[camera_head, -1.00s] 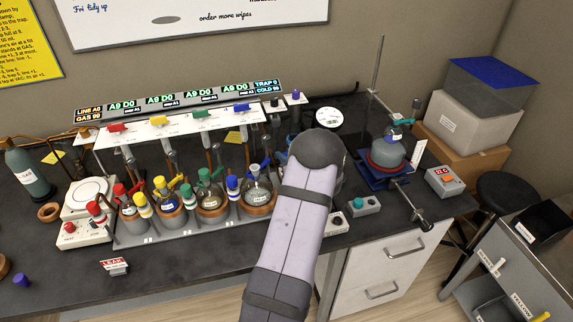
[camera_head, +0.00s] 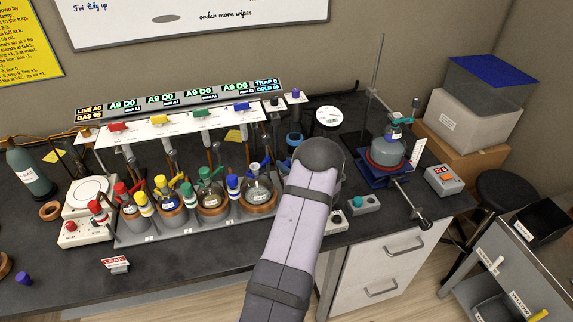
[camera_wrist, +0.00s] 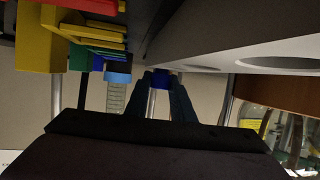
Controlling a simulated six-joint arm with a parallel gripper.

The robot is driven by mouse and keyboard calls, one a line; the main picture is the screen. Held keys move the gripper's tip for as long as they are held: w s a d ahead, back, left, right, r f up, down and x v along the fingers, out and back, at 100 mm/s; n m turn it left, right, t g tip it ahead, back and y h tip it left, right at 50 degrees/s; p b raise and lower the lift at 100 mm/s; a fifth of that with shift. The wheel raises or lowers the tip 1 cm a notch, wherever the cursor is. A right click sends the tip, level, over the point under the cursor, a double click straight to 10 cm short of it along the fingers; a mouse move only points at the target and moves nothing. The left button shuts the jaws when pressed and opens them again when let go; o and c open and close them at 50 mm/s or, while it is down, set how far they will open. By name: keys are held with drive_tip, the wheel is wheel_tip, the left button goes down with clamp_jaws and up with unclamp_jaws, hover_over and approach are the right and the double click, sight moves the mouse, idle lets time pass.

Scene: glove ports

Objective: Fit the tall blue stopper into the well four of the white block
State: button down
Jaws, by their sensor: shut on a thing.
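In the wrist view, my gripper (camera_wrist: 168,88) is shut on a small dark blue piece, which I take for the tall blue stopper (camera_wrist: 161,78). Only a short part of it shows between the fingertips. A pale surface with round openings (camera_wrist: 212,52) lies just above and right of the fingers; I cannot tell whether it is the white block. In the head view, a pale block (camera_head: 335,223) with a dark hole shows partly beside my arm. My forearm hides the gripper and the stopper there. Well four cannot be made out.
A rack (camera_head: 195,225) of flasks with coloured caps stands left of my arm. A small block with a teal top (camera_head: 364,204) is to the right, near a flask on a blue stand (camera_head: 385,170). The front left bench is mostly clear.

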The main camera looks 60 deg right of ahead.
drive_tip(key=shift+a+f, duration=0.1)
drive_tip(key=shift+f, duration=0.3)
drive_tip(key=c, duration=1.5)
unclamp_jaws()
drive_tip(key=shift+f, duration=0.25)
drive_tip(key=shift+r, duration=0.3)
drive_tip(key=shift+r, duration=0.2)
drive_tip(key=shift+r+p, duration=0.45)
drive_tip(key=shift+r, duration=0.15)
drive_tip(key=b+v, duration=0.3)
drive_tip(key=v, duration=0.7)
drive_tip(key=shift+s+a, duration=0.1)
drive_tip(key=shift+s, duration=0.3)
drive_tip(key=shift+s+a+r, duration=0.15)
drive_tip(key=shift+s+a, duration=0.2)
drive_tip(key=shift+s, duration=0.05)
